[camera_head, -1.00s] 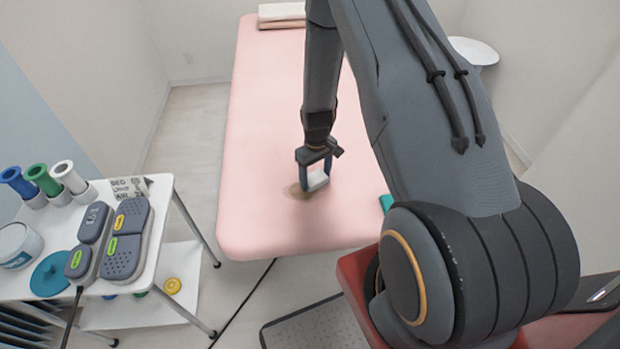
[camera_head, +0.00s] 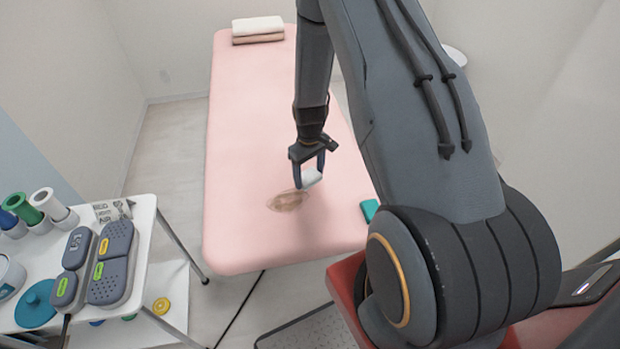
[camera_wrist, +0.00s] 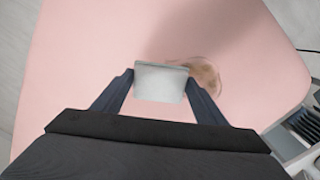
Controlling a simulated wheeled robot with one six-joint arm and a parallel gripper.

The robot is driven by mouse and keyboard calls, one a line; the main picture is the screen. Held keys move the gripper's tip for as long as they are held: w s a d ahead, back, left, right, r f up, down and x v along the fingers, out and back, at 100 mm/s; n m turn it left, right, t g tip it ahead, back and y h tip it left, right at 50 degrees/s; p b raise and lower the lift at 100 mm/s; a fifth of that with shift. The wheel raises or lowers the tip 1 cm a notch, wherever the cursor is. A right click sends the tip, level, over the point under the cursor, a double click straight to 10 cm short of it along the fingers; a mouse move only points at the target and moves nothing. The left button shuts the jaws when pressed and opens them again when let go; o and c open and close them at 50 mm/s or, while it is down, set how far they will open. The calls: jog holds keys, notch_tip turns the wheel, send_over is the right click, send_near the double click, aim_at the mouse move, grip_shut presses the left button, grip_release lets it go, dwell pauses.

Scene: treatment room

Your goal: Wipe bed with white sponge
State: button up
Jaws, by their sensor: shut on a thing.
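The pink bed (camera_head: 240,150) runs away from me in the head view and fills most of the wrist view (camera_wrist: 85,50). A brown stain (camera_head: 288,200) lies on its near part; it also shows in the wrist view (camera_wrist: 207,78), just right of the sponge. My gripper (camera_head: 308,183) is shut on the white sponge (camera_head: 312,177), which sits between the two fingers in the wrist view (camera_wrist: 160,83). In the head view the sponge is just beyond and right of the stain. I cannot tell whether it touches the bed.
A teal object (camera_head: 370,210) lies at the bed's near right edge. Folded towels (camera_head: 258,29) rest at the far end. A white cart (camera_head: 143,235) with grey devices (camera_head: 112,262) and coloured rolls (camera_head: 48,204) stands at the left. A cable (camera_head: 240,308) runs over the floor.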

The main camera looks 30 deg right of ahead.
jog(key=shift+r+p, duration=0.6)
jog(key=shift+r, duration=0.75)
